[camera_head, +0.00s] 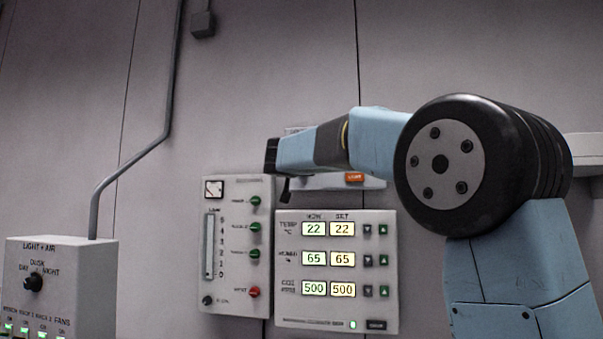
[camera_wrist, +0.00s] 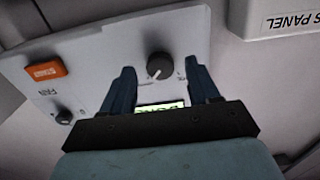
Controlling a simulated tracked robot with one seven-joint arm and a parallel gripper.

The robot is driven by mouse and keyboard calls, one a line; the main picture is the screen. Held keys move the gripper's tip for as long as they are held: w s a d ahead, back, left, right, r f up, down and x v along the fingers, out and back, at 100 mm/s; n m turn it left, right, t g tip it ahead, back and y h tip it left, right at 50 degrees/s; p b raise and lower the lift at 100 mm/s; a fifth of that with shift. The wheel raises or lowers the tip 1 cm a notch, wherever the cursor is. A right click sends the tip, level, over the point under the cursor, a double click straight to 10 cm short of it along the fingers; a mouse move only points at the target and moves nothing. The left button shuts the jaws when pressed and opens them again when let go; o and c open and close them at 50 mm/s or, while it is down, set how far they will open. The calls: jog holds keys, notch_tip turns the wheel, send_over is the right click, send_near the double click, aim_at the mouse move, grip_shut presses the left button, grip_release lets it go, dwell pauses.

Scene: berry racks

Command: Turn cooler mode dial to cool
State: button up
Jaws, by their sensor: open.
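A white panel (camera_wrist: 85,55) tilts across the wrist view. It carries a dark round dial (camera_wrist: 160,66) with a pale pointer line; the marks around it are too blurred to read, so I cannot tell its setting. A lit green display (camera_wrist: 162,105) sits below the dial, partly hidden by my gripper. My gripper (camera_wrist: 161,68) is open, its two dark fingers on either side of the dial in the picture; contact cannot be told. In the head view my gripper (camera_head: 284,188) is at the arm's far end, in front of the white panel (camera_head: 318,183), which my arm mostly hides.
The wrist view also shows an orange switch (camera_wrist: 45,71), a fan knob (camera_wrist: 64,116) and another panel (camera_wrist: 290,18). In the head view, a gauge panel (camera_head: 236,290) and a readout panel (camera_head: 300,317) are below my gripper. A light-and-air box (camera_head: 90,260) is at lower left.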

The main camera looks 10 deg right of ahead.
jog(key=shift+x, duration=0.8)
jog(key=c, duration=1)
